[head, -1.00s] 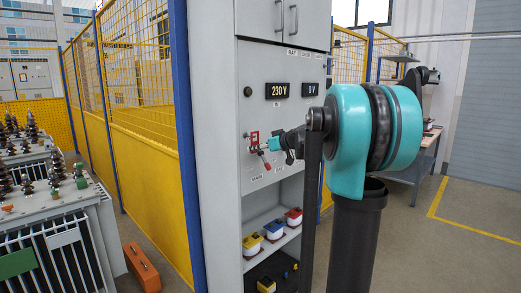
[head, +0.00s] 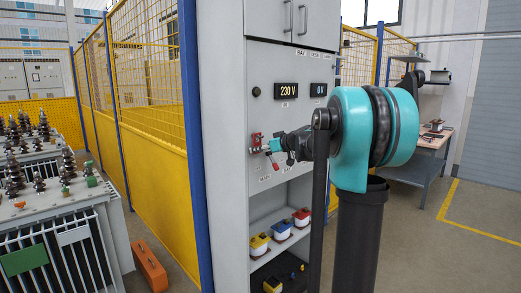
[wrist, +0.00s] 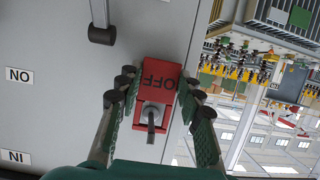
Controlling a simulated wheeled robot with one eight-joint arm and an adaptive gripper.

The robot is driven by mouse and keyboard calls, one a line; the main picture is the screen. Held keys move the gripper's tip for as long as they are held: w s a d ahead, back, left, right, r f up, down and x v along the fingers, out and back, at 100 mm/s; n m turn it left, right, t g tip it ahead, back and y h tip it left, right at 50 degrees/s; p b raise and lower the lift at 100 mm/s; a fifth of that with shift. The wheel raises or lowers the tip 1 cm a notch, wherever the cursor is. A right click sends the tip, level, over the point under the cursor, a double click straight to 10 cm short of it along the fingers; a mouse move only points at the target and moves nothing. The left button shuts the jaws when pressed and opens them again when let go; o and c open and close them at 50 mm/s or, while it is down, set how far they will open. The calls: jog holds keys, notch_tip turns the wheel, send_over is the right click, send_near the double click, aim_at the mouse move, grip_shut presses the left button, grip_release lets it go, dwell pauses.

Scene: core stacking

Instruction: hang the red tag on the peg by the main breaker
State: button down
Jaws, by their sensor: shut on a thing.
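The red tag (wrist: 160,77), marked OFF, sits against the grey cabinet front in the wrist view, where its lettering is upside down. A metal peg (wrist: 151,118) shows at the tag's opening and seems to pass through it; how far cannot be told. My gripper (wrist: 160,112) has a finger on either side of the tag and is shut on it. In the head view my gripper (head: 277,145) reaches the panel from the right, beside the red tag (head: 256,139). The main breaker's lever (head: 273,161) hangs just below right. Its pivot (wrist: 102,35) shows in the wrist view.
The cabinet (head: 226,120) has voltage displays above and an open shelf with colored boxes (head: 281,229) below. A workbench (head: 418,165) is at the right. My own arm hides part of the panel.

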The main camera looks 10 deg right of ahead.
dwell(0.4)
jog(key=c, duration=0.9)
grip_release()
jog(key=v, duration=1.1)
jog(key=s+a+f+m+g+h, duration=0.2)
jog(key=s+f+g+h, duration=0.1)
jog(key=s+f, duration=1.1)
jog(key=s+a+f+m+g+h, duration=0.2)
jog(key=s+a+f+m+g, duration=0.1)
jog(key=s+f, duration=1.05)
jog(key=s+d+f+h, duration=0.1)
jog(key=s+f, duration=0.1)
jog(key=f, duration=0.1)
jog(key=s+d+f+m+h, duration=0.1)
jog(key=s+f, duration=0.2)
jog(key=f, duration=0.1)
jog(key=s+d+f+m+g+h, duration=0.1)
jog(key=s+d+f, duration=0.1)
jog(key=f, duration=0.1)
jog(key=shift+s+d+f, duration=0.15)
jog(key=shift+s, duration=0.15)
